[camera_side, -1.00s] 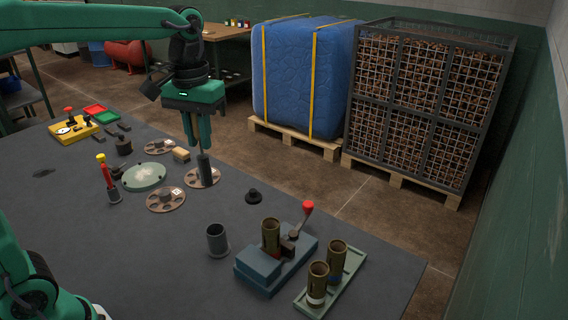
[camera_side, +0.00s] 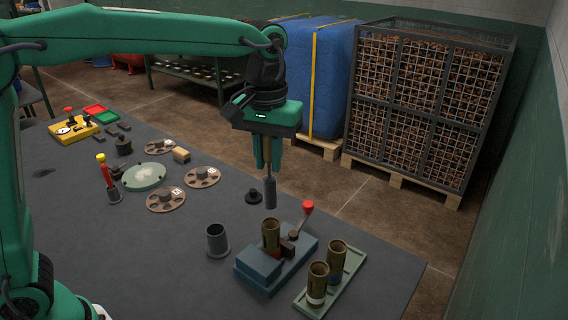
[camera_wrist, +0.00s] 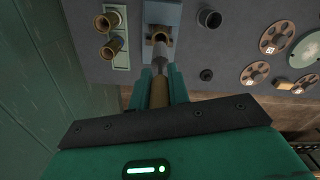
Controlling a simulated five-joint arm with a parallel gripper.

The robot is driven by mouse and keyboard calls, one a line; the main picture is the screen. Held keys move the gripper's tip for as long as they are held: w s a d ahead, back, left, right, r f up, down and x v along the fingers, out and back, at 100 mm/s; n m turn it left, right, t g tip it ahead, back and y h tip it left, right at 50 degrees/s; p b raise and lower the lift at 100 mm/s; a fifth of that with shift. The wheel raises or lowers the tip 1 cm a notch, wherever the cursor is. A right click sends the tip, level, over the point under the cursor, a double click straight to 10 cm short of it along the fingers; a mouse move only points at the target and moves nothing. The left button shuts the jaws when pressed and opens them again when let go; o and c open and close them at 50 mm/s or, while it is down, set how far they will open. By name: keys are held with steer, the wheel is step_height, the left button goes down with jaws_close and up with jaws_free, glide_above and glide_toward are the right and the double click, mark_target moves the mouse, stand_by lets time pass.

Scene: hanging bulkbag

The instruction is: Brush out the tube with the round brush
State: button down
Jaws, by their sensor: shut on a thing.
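My gripper (camera_side: 267,163) is shut on the round brush (camera_side: 270,194), which hangs upright with its dark grey head down. In the side view the head is above a brass-coloured tube (camera_side: 271,236), apart from it. The tube stands upright in a blue clamp block (camera_side: 262,274) with a red-knobbed lever (camera_side: 308,208). In the wrist view the brush (camera_wrist: 160,52) lies between my fingers (camera_wrist: 160,78), its tip in line with the tube (camera_wrist: 161,36) and hiding part of its mouth.
Two more brass tubes (camera_side: 318,284) (camera_side: 336,259) stand on a pale green tray (camera_side: 344,284) right of the clamp. A dark grey cup (camera_side: 217,241) stands to its left. A black knobbed piece (camera_side: 253,197) lies behind. Slotted discs (camera_side: 166,200) lie further left.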

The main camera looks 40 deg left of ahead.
mark_target(269, 208)
steer(key=shift+f, duration=3.9)
steer(key=shift+s+f, duration=0.1)
steer(key=shift+f, duration=3.5)
steer(key=shift+r, duration=2)
